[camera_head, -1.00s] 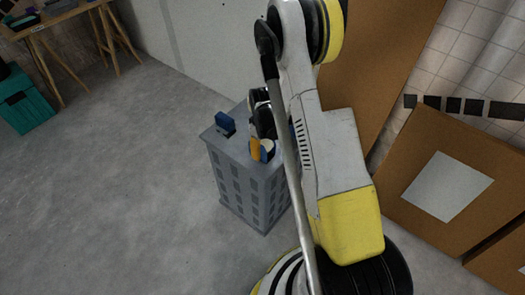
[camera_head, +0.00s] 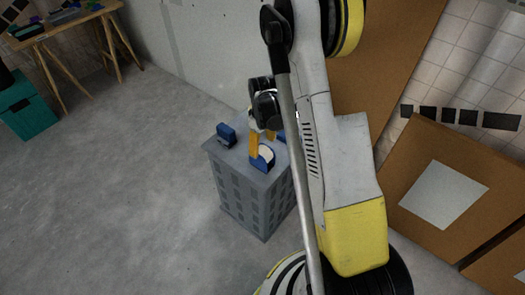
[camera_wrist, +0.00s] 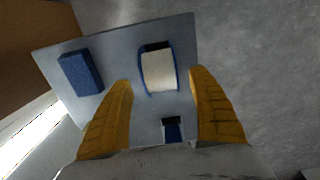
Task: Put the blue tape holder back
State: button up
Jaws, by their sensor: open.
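The blue tape holder (camera_head: 262,161), with a white roll in it, stands on top of a grey pedestal (camera_head: 238,158), near its front edge. In the wrist view the tape holder (camera_wrist: 158,71) shows between and beyond my spread orange fingertips. My gripper (camera_head: 254,142) is open and empty, just above the pedestal top beside the holder. I cannot tell the exact gap between the fingers and the holder.
Another small blue thing (camera_wrist: 172,130) shows low between my fingers in the wrist view. Brown panels (camera_head: 440,185) lean at the right. Open floor (camera_head: 110,190) lies left.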

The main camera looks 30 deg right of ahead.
notch_tip(320, 180, up, 2)
jog(key=shift+r, duration=0.25)
jog(key=s+a+r+m+t, duration=0.15)
jog(key=a+r, duration=0.25)
jog(key=r, duration=0.5)
jog(key=s+a+r+t, duration=0.1)
jog(key=s+a+r, duration=0.2)
jog(key=r, duration=0.6)
jog(key=s+a+r+m+t, duration=0.1)
jog(key=s+a+r+t, duration=0.1)
jog(key=s+a+r, duration=0.2)
jog(key=s+a+r+m+t, duration=0.1)
jog(key=s+a+r, duration=0.3)
jog(key=s, duration=0.5)
jog(key=shift+a+t+p, duration=0.25)
jog(key=shift+t+p, duration=0.05)
jog(key=shift+t, duration=0.55)
jog(key=shift+s+r+m, duration=0.1)
jog(key=shift+m, duration=0.15)
